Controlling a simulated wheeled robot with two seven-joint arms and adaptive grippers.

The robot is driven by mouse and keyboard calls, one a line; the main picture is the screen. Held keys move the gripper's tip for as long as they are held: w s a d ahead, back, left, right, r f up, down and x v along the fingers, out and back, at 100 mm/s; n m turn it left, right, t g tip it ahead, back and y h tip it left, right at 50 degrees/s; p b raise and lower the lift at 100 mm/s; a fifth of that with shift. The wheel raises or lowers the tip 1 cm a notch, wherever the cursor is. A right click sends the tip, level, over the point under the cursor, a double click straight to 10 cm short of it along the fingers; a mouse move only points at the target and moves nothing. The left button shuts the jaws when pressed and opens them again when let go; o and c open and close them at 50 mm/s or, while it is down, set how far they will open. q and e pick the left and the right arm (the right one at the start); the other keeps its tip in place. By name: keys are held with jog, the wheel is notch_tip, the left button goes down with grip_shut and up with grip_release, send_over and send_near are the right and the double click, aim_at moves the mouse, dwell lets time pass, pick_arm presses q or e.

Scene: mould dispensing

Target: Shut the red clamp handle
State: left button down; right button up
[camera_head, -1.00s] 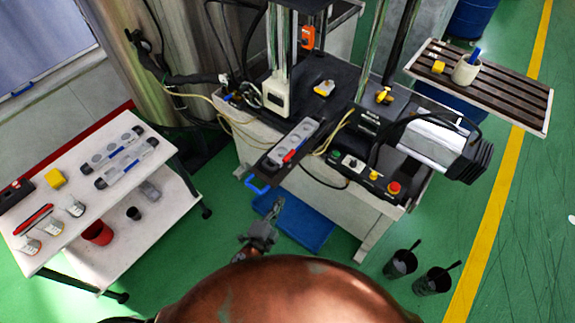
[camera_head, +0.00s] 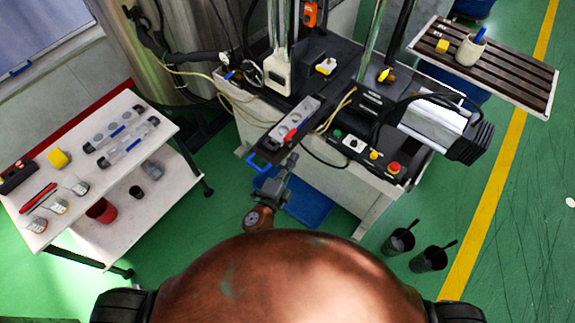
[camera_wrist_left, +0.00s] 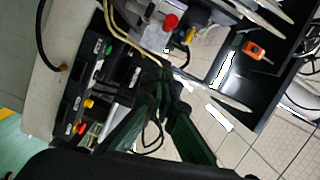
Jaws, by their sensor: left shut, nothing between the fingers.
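The red clamp handle (camera_head: 291,134) lies on the grey mould (camera_head: 303,116), near its front end on the dark machine shelf. A blue handle (camera_head: 257,167) sticks out at the shelf's front corner. My left gripper (camera_head: 292,156) is just in front of the shelf, close below the red handle and apparently apart from it. In the left wrist view its dark fingers (camera_wrist_left: 158,82) are together and hold nothing. A red rounded end (camera_wrist_left: 171,20), apparently the clamp handle, shows beyond the fingertips. My right gripper is out of view.
The control box (camera_head: 365,160) with coloured buttons stands right of the mould, with cables between. A white trolley (camera_head: 100,185) with clear moulds and jars stands at left. Two black buckets (camera_head: 398,243) are on the floor at right. A slatted side table (camera_head: 510,75) is at the back right.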

aim_at(290, 140)
pick_arm(q)
jog(key=w+a+f, duration=0.1)
jog(key=w, duration=0.5)
jog(key=shift+w+a, duration=0.15)
jog(key=shift+a, duration=0.05)
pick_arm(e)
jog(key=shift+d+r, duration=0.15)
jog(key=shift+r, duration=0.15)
pick_arm(q)
jog(key=shift+a+m+p, duration=0.1)
jog(key=shift+m+p, duration=0.2)
jog(key=shift+p, duration=0.05)
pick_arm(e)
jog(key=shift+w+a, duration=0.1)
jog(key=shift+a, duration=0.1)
pick_arm(q)
jog(key=shift+a+m+g+h, duration=0.15)
jog(key=shift+m+g+h, duration=0.2)
jog(key=shift+h, duration=0.45)
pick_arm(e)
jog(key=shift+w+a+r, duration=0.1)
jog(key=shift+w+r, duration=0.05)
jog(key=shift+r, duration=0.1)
pick_arm(q)
jog(key=shift+a+m+g+h+p, duration=0.15)
jog(key=shift+m+g+h+p, duration=0.35)
jog(key=shift+m+g+h, duration=0.5)
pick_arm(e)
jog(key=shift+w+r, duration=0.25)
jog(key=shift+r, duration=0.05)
